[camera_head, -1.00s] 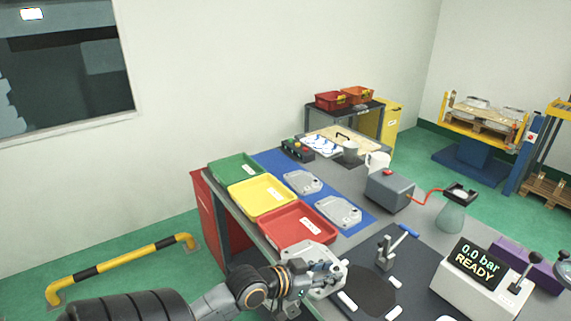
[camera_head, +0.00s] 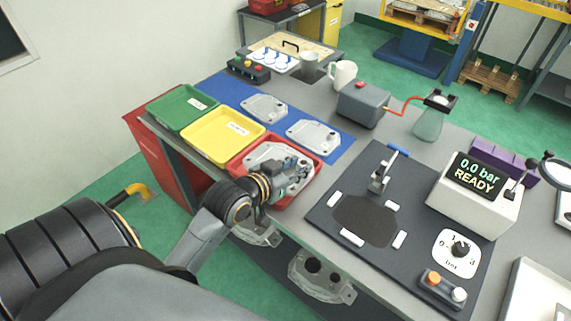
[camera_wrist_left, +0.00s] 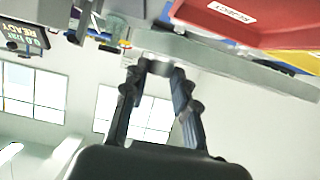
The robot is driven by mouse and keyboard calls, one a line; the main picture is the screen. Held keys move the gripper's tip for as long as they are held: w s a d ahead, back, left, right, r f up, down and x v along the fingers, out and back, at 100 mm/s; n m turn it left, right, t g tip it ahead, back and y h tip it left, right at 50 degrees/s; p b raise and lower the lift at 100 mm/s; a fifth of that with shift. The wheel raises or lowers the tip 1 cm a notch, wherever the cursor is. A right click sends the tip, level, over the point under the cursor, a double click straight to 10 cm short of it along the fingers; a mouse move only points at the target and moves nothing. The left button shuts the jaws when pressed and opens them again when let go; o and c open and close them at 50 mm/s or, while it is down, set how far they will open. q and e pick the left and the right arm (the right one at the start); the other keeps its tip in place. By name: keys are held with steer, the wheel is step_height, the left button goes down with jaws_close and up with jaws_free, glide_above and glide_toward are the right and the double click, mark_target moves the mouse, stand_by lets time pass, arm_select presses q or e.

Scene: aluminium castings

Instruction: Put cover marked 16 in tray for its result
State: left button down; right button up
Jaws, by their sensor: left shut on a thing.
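My left gripper (camera_head: 302,172) is shut on a grey aluminium cover (camera_head: 266,157), over the red tray (camera_head: 238,166) in the head view. The cover overlaps the tray; I cannot tell whether it touches the tray floor. Its number cannot be read. In the left wrist view the fingertips (camera_wrist_left: 156,68) are close together, and the red tray (camera_wrist_left: 285,28) shows at the upper right. A yellow tray (camera_head: 199,150) and a green tray (camera_head: 165,116) stand beyond the red one. Two more covers (camera_head: 264,108) (camera_head: 313,136) lie on the blue mat (camera_head: 233,90). My right gripper is not in view.
A pressure unit (camera_head: 478,195) reading "0.0 bar READY" stands at the right, beside a dark mat (camera_head: 413,185) with a small clamp (camera_head: 379,182). A grey box (camera_head: 362,107), a mug (camera_head: 342,74) and a flask (camera_head: 428,124) stand behind. Castings (camera_head: 320,277) show below the table.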

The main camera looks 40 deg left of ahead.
arm_select(q)
steer(key=w+a+f, duration=0.2)
steer(key=a+f, duration=0.1)
steer(key=w+a+f, duration=0.1)
steer(key=w+f, duration=0.1)
steer(key=shift+a+f, duration=0.2)
steer(key=shift+a, duration=0.05)
steer(key=shift+w+a+f, duration=0.25)
steer(key=shift+a+f, duration=0.05)
steer(key=shift+f, duration=0.15)
step_height(320, 180, down, 4)
steer(key=shift+w+a+r+p, duration=0.15)
steer(key=shift+r+p, duration=0.1)
steer(key=shift+p, duration=0.15)
steer(key=c, duration=1.1)
jaws_free()
steer(key=shift+f, duration=0.15)
steer(key=shift+o, duration=0.2)
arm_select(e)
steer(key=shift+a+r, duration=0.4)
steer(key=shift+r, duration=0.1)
